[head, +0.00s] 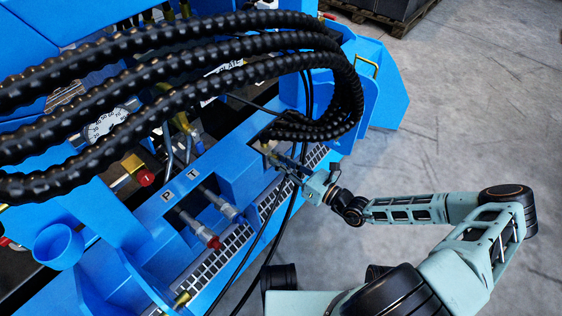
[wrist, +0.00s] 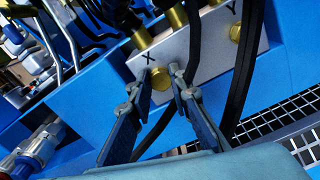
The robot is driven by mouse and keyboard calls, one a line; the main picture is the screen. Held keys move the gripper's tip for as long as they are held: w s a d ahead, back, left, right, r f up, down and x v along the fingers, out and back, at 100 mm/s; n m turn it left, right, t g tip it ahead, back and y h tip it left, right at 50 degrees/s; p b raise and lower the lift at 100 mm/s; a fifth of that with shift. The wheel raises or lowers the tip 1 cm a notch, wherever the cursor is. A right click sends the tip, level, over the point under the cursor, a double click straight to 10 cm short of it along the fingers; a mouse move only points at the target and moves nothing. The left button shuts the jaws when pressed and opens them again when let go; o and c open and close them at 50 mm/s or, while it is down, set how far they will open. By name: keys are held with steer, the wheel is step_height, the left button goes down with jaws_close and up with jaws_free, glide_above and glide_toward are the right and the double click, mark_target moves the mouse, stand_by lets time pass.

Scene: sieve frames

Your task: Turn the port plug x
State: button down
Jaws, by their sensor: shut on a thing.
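The port plug x (wrist: 160,79) is a small brass plug on a grey block (wrist: 205,52) marked X and Y in the wrist view. The X mark is just above and left of it. My gripper (wrist: 163,76) has a fingertip on each side of the plug and is shut on it. In the head view my gripper (head: 275,158) reaches into a recess of the blue machine, under the black hoses. The plug itself cannot be made out there.
Thick ribbed black hoses (head: 200,62) arch over the recess. Thin black cables hang close beside my fingers. A second brass plug (wrist: 235,32) sits near the Y mark. Fittings marked P and T (head: 205,237) are to the left. Open floor (head: 460,110) lies right.

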steer(key=shift+m+p, duration=0.3)
steer(key=shift+w+d+f+m+p, duration=0.15)
steer(key=shift+m+p, duration=0.65)
steer(key=shift+m, duration=2.8)
steer(key=shift+s+a+f+m+p, duration=0.1)
steer(key=shift+m+p, duration=0.65)
steer(key=shift+m, duration=2.85)
steer(key=c, duration=1.8)
jaws_free()
steer(key=shift+o, duration=0.2)
steer(key=shift+d, duration=0.1)
